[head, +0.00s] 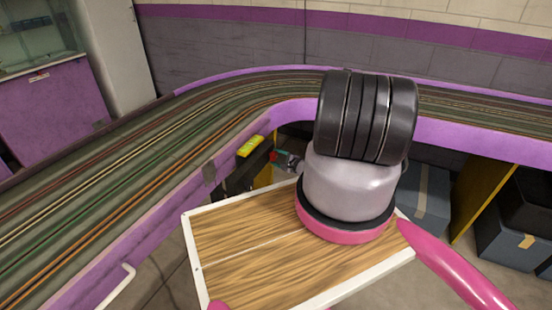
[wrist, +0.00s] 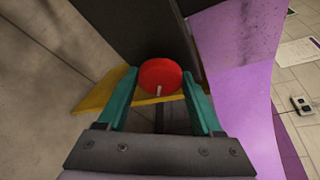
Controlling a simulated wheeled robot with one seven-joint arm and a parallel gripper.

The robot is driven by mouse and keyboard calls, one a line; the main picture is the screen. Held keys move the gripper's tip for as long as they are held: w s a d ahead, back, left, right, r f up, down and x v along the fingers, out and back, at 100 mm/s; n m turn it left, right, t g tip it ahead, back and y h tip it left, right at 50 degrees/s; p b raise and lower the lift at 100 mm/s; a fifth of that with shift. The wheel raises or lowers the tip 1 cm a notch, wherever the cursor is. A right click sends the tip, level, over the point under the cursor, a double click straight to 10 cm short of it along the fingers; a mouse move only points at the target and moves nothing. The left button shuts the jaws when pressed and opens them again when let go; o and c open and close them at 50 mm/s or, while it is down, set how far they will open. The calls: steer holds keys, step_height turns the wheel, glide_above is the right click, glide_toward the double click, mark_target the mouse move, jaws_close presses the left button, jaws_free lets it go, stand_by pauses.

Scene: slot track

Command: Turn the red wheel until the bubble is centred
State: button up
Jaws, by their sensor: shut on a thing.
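The red wheel (wrist: 160,73) sits between the two teal fingers of my gripper (wrist: 160,82) in the wrist view, with a finger at each side of its rim. A short pale mark or pin shows on the wheel's near face. In the head view the wheel (head: 272,156) is a small red spot at the tip of my gripper (head: 279,155), which is shut on it. The yellow-green level (head: 251,146) lies on top of a dark block just left of the wheel. Its bubble is too small to make out. My own arm hides the area to the right.
The slot track (head: 150,180) with purple edging (head: 170,228) curves around the left and back. A yellow panel (wrist: 105,93) stands by the wheel. Dark boxes (head: 425,195) sit under the track at right. A purple cabinet (head: 50,125) stands at far left.

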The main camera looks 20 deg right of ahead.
steer(key=o, duration=1.3)
steer(key=shift+o, duration=0.2)
steer(key=shift+s+d, duration=0.1)
steer(key=shift+s, duration=0.05)
steer(key=v, duration=1)
steer(key=shift+s, duration=0.3)
steer(key=shift+d, duration=0.15)
